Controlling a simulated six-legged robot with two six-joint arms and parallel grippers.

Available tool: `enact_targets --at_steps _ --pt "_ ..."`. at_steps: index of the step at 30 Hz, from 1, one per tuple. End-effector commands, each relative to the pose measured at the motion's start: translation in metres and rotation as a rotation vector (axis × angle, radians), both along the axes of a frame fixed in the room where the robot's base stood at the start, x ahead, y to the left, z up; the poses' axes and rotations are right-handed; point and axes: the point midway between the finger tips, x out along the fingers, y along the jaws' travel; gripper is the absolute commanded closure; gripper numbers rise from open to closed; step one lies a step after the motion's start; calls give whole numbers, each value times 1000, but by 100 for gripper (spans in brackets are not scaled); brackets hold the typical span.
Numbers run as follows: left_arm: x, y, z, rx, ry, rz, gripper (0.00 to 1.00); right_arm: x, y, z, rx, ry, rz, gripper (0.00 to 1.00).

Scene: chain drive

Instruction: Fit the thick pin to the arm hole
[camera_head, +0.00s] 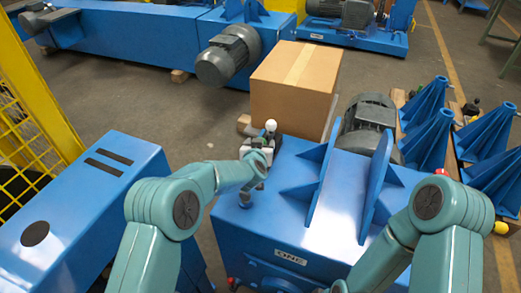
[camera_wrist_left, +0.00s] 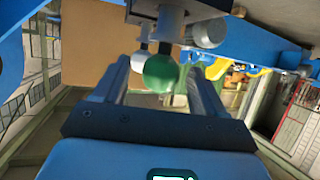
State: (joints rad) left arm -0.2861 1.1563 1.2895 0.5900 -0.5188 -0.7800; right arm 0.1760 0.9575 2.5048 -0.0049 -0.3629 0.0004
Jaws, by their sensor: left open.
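My left gripper (camera_head: 262,150) is at the far left corner of the blue machine (camera_head: 275,225). In the left wrist view its two fingers (camera_wrist_left: 158,72) are apart, with a green ball (camera_wrist_left: 160,74) showing in the gap between them. A white ball (camera_wrist_left: 140,61) shows just behind it. The green ball sits below a grey fitting (camera_wrist_left: 163,22). In the head view a white ball (camera_head: 270,125) stands above the gripper. I cannot tell the thick pin or the arm hole from these views. My right arm enters at the right, but its fingers are out of view.
A cardboard box (camera_head: 294,80) stands behind the machine. Upright blue plates (camera_head: 322,185) rise from the machine top, with a grey motor (camera_head: 368,122) beyond. Several blue brackets (camera_head: 428,140) stand at right. Another blue unit (camera_head: 85,215) is at left; floor lies between.

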Motion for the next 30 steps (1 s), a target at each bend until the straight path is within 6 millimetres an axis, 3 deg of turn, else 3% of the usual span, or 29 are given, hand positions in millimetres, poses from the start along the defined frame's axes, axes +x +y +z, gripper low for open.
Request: enact_targets --at_steps 4,12,14,18,19,30 --pt "12 -1 -4 -1 -1 1 29 0 0 1 0 0 0 57" --pt "14 -1 -4 0 -2 0 29 0 0 1 0 0 0 57" --pt "14 -1 -4 0 -2 0 46 0 0 1 0 0 0 57" --pt "14 -1 -4 0 -2 0 91 0 0 1 0 0 0 57" --pt "14 -2 -4 0 -2 0 96 0 0 1 0 0 0 57" --pt "14 -2 5 0 -6 1 96 0 0 4 0 0 0 57"
